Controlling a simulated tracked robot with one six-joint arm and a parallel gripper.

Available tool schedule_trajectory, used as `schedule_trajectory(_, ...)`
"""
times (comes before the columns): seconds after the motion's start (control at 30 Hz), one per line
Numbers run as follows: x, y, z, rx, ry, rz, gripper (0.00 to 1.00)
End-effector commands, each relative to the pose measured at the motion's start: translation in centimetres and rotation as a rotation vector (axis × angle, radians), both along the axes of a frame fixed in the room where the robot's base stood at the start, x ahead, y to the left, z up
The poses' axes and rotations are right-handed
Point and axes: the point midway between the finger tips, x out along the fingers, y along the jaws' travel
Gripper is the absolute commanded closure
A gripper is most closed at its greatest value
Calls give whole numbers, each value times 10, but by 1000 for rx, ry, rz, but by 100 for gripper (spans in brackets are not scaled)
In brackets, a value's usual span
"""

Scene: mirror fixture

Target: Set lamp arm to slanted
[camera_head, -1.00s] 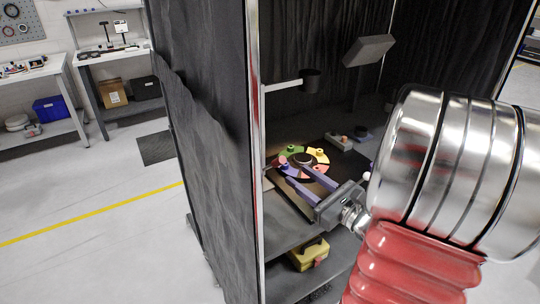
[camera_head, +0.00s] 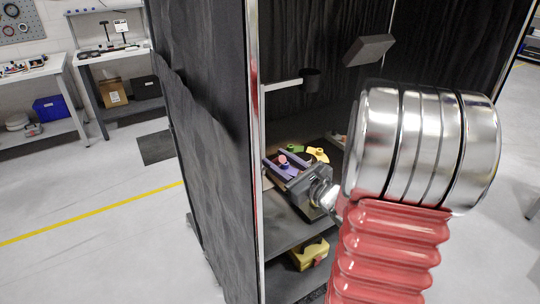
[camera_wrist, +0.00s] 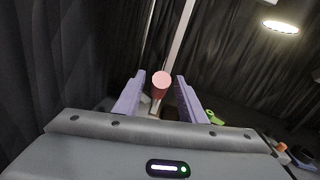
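My gripper (camera_head: 272,157) is open, its two purple fingers over the coloured parts on the shelf. In the wrist view my gripper (camera_wrist: 160,77) has a red post with a pink round top (camera_wrist: 161,79) between the fingers, with gaps on both sides. A pink knob (camera_head: 283,159) shows near the fingers in the head view. A pale horizontal bar (camera_head: 283,85) with a dark cup-shaped head (camera_head: 311,78) juts from the frame above. A dark box-shaped head (camera_head: 369,47) stands on a thin post behind. I cannot tell which is the lamp arm.
A green part (camera_head: 284,148) and a yellow part (camera_head: 317,155) sit near the fingers. A yellow box (camera_head: 309,254) stands on the lower shelf. A black curtain panel (camera_head: 205,130) closes the left side. A lit round light (camera_wrist: 281,27) shows upper right in the wrist view.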

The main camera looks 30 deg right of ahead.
Motion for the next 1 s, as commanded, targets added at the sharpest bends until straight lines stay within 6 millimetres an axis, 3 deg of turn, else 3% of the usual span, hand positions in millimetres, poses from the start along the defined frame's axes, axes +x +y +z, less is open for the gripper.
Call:
schedule_trajectory(0.3,35,4,0,1,-1,2,63)
schedule_trajectory(0.67,38,3,0,1,0,-1,63)
schedule_trajectory(1.0,38,3,0,1,0,-2,86)
